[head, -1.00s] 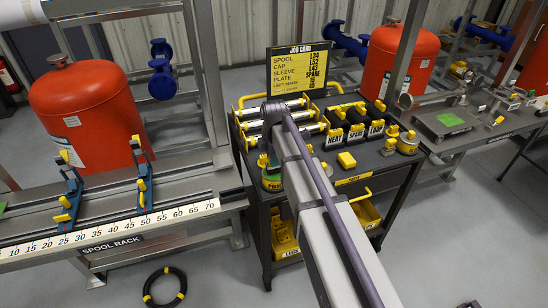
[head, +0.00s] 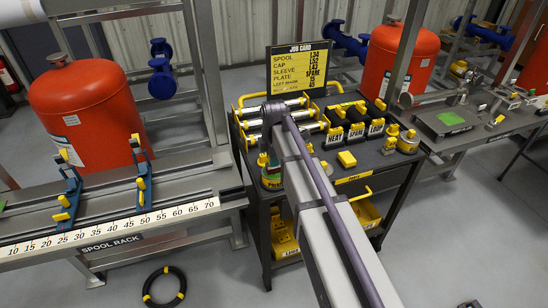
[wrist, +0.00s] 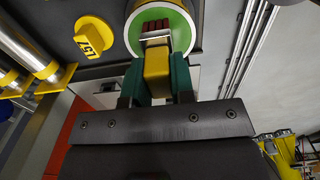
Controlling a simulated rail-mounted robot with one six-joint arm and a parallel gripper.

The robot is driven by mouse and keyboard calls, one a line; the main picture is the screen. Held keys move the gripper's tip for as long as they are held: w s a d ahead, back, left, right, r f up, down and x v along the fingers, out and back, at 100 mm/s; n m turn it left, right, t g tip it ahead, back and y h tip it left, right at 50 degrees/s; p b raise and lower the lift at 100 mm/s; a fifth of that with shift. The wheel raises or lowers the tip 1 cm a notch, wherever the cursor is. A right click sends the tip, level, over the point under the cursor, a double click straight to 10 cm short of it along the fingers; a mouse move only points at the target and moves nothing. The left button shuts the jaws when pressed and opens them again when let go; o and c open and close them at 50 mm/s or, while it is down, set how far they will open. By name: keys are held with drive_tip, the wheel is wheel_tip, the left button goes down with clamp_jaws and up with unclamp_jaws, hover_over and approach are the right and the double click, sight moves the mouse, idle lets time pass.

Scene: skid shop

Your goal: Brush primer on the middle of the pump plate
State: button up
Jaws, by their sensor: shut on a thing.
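My gripper (wrist: 162,80) is shut on the yellow handle of a brush (wrist: 157,62); its green fingers close on both sides. The brush's metal band and dark red bristles lie over the green inside of a round primer pot (wrist: 187,40). I cannot tell how deep the bristles are. In the head view the pot (head: 271,183) stands at the cart's front left corner, partly hidden by my arm. A flat grey plate with a green patch (head: 446,121) lies on the right bench, apart from my gripper; it looks like the pump plate.
The cart (head: 330,193) also carries silver spools (head: 290,104), black-and-yellow labelled blocks (head: 355,133), a yellow cap (head: 347,159) and yellow-topped pots (head: 408,142). The job card (head: 303,69) stands behind. The spool rack (head: 110,228) is at left.

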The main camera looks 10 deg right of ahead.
idle(0.4)
wheel_tip(320, 180, up, 7)
drive_tip(key=p, duration=0.7)
drive_tip(key=shift+a, duration=0.1)
idle(0.3)
